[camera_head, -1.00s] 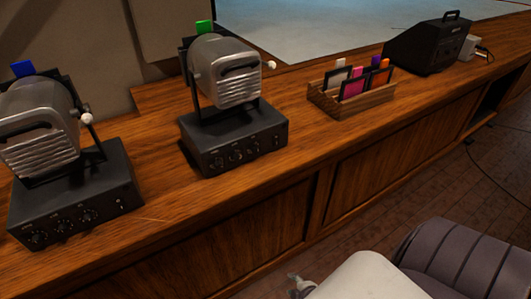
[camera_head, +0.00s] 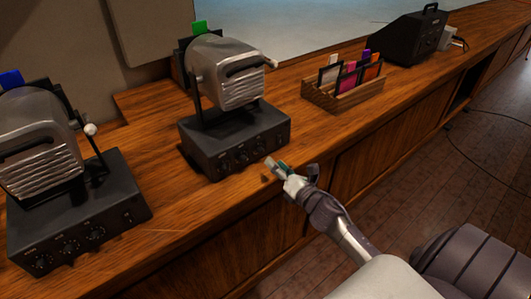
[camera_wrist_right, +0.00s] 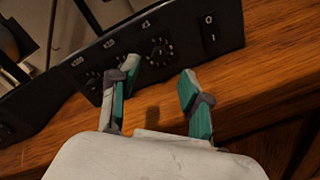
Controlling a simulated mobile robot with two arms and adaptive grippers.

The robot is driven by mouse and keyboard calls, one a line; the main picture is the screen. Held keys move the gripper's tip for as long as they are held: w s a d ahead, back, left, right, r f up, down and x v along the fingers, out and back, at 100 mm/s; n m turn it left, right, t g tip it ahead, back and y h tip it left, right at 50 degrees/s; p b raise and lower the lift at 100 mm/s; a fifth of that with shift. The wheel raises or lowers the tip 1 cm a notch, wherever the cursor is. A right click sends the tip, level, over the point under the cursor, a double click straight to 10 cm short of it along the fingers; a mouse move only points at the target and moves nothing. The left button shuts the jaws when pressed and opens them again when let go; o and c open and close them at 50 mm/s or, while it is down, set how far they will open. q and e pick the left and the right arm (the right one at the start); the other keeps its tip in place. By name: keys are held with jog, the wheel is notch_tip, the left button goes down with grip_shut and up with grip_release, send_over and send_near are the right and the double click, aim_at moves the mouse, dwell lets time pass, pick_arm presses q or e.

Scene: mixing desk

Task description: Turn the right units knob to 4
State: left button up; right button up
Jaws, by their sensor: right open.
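The right lamp unit (camera_head: 235,140) is a black box with a grey lamp head above it and a green tab on top. Its front panel has a row of small round knobs. In the right wrist view the end knob (camera_wrist_right: 160,50), next to the power switch, shows a dial with markings too small to read. My right gripper (camera_head: 273,168) is just in front of this panel. The right wrist view shows its teal fingers (camera_wrist_right: 160,78) apart, with nothing between them; the left finger overlaps the panel near the knobs. My left gripper is not in view.
A power switch (camera_wrist_right: 209,32) sits beside the end knob. A second lamp unit (camera_head: 80,215) with a blue tab stands at left. A wooden card rack (camera_head: 335,100) and a black box (camera_head: 410,40) stand farther right on the wooden desk (camera_head: 165,190).

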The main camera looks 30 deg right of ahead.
aim_at(263, 152)
jog(key=w, duration=0.6)
jog(key=shift+w+a, duration=0.1)
jog(key=shift+w, duration=0.05)
jog(key=shift+c, duration=0.2)
grip_shut()
